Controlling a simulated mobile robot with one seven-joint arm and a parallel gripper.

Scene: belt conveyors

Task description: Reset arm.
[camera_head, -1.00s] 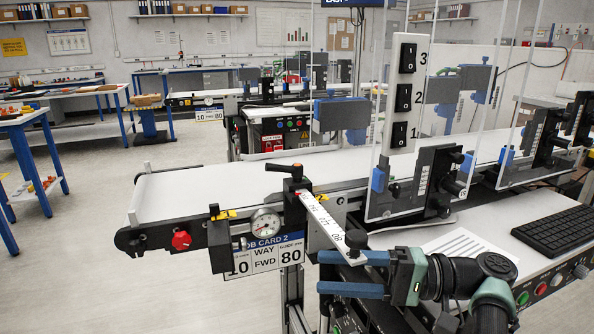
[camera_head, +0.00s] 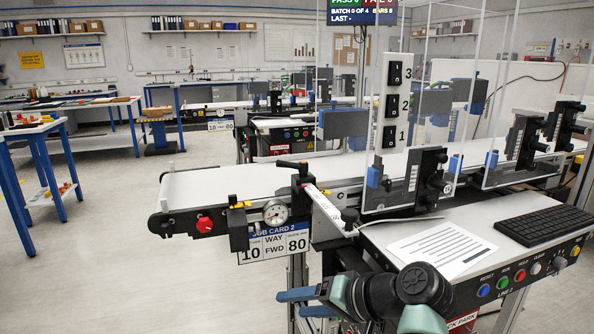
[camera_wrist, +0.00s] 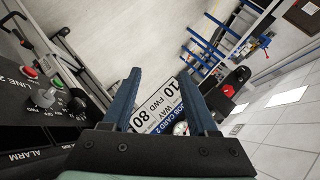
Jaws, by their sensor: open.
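My gripper (camera_head: 297,302) is low in the head view, in front of the conveyor's near side and below the job card. Its blue fingers point left and are apart. In the wrist view my gripper (camera_wrist: 168,85) is also open, with two blue fingers and nothing between them but background. The job card (camera_head: 268,245), reading 10, WAY FWD and 80, hangs below the belt conveyor (camera_head: 240,180). The card also shows beyond the fingertips in the wrist view (camera_wrist: 158,108).
A panel with several buttons (camera_head: 505,282) is right of my arm, with a paper sheet (camera_head: 440,248) and keyboard (camera_head: 543,225) above it. A dial gauge (camera_head: 275,212) and red knob (camera_head: 204,224) sit on the conveyor's side.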

